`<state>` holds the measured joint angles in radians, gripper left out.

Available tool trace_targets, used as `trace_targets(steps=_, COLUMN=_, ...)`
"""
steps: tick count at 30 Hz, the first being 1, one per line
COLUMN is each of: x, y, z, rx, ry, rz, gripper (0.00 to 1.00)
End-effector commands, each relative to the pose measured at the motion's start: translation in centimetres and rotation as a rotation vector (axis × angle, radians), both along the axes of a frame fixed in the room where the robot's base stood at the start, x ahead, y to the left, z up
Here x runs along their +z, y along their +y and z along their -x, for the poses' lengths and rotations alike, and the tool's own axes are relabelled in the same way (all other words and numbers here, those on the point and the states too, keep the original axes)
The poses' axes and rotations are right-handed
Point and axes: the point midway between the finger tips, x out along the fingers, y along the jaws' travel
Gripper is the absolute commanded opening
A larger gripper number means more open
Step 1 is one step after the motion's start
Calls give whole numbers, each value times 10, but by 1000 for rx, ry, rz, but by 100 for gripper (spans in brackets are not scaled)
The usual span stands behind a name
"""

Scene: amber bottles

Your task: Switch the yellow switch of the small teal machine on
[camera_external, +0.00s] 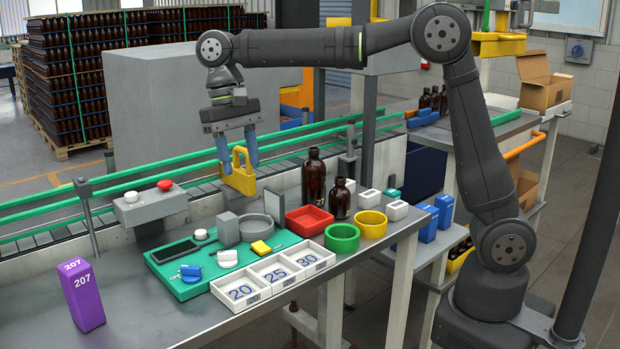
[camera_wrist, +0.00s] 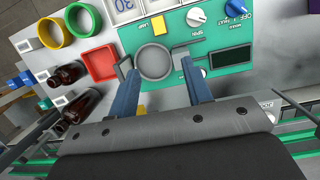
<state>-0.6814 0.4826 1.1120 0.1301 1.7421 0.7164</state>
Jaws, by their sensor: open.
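The small teal machine (camera_external: 190,287) lies flat on the bench, with a round grey pan, a dark display and several knobs. Its yellow switch (camera_external: 261,248) is at the right of its top, near the number trays. The switch also shows in the wrist view as a small yellow block (camera_wrist: 158,24), just above the round pan (camera_wrist: 153,61). I cannot tell which way it is set. My gripper (camera_external: 239,168) is open and empty, pointing down, high above the machine's back side. In the wrist view, its two blue fingers (camera_wrist: 154,66) are apart, framing the pan, short of the switch.
White trays (camera_external: 276,273) numbered 20, 25 and 30 stand before the switch. A red tray (camera_external: 309,220), green ring (camera_external: 342,238), yellow ring (camera_external: 372,224) and brown bottles (camera_external: 314,180) stand to the right. A purple block (camera_external: 83,295) stands left. Green conveyor rails (camera_external: 60,229) run behind.

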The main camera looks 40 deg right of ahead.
Motion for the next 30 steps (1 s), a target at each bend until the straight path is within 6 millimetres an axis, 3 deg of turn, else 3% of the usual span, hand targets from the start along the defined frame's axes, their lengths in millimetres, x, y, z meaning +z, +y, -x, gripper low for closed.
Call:
trace_targets(steps=1, x=0, y=-1, z=-11, rx=-1, ry=45, rz=-5, gripper=45)
trace_targets(steps=6, x=4, y=-4, z=-26, rx=14, ry=142, rz=-26, gripper=45)
trace_targets(steps=14, x=-11, y=-5, z=-21, rx=21, ry=164, rz=-30, gripper=45)
trace_targets(steps=30, x=-115, y=-5, z=22, rx=20, ry=163, rz=-28, gripper=45)
